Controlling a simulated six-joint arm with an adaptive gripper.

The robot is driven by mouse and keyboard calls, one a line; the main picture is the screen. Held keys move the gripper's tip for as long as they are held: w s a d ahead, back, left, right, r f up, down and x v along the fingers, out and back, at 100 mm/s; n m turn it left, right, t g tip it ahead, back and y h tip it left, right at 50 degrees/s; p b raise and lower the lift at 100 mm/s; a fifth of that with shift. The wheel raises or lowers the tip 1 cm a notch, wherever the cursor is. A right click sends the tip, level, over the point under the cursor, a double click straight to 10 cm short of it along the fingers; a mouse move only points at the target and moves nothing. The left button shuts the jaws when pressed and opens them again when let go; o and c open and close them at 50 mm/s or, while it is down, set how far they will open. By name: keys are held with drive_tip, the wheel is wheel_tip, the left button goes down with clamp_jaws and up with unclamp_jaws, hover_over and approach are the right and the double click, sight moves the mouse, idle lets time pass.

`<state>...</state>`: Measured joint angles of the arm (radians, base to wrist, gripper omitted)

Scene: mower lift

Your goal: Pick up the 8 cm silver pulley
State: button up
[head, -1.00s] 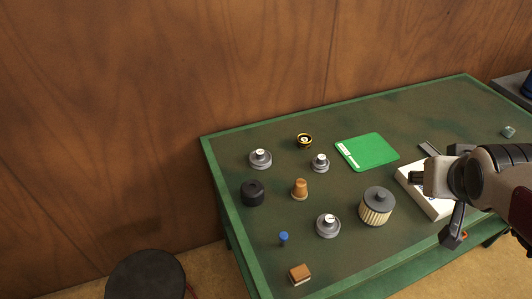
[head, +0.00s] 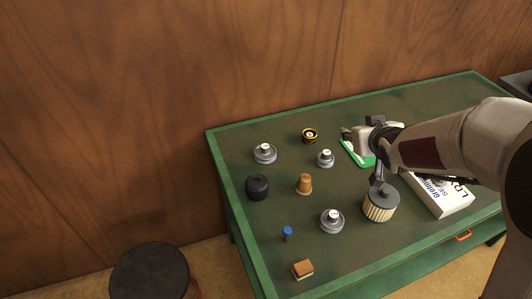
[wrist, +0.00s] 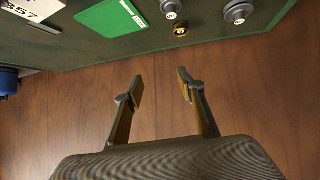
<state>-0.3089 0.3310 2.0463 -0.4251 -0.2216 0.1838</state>
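Three silver pulleys stand on the green table. In the head view one is at the back left (head: 265,154), a smaller-looking one (head: 325,159) is right of it, and one (head: 332,222) is nearer the front. I cannot read their sizes, so I cannot tell which is 8 cm. Two pulleys show at the top of the wrist view, the smaller-looking one (wrist: 171,10) and the larger-looking one (wrist: 238,12). My gripper (wrist: 160,85) is open with nothing between its fingers.
A yellow-black ring part (head: 310,135), black cylinder (head: 257,187), orange-brown part (head: 304,184), blue-capped piece (head: 287,232), brown block (head: 303,269) and pleated filter (head: 379,207) stand around the pulleys. The wooden wall (wrist: 60,120) is behind.

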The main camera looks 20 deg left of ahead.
drive_tip(key=w+a+f+n+y, duration=0.25)
drive_tip(key=a+f, duration=0.55)
drive_tip(key=a, duration=0.4)
drive_tip(key=n+g+y, duration=0.2)
drive_tip(key=y, duration=0.2)
approach(265, 148)
drive_tip(key=shift+w+a+r+m, duration=0.15)
drive_tip(key=shift+w+m, duration=0.1)
drive_tip(key=shift+w, duration=0.4)
drive_tip(key=shift+s+a+f, duration=0.25)
drive_tip(key=shift+a+f, duration=0.1)
drive_tip(key=shift+a, duration=0.05)
drive_tip(key=shift+x, duration=1.3)
drive_tip(key=shift+w+a+f, duration=0.1)
drive_tip(key=shift+w, duration=0.05)
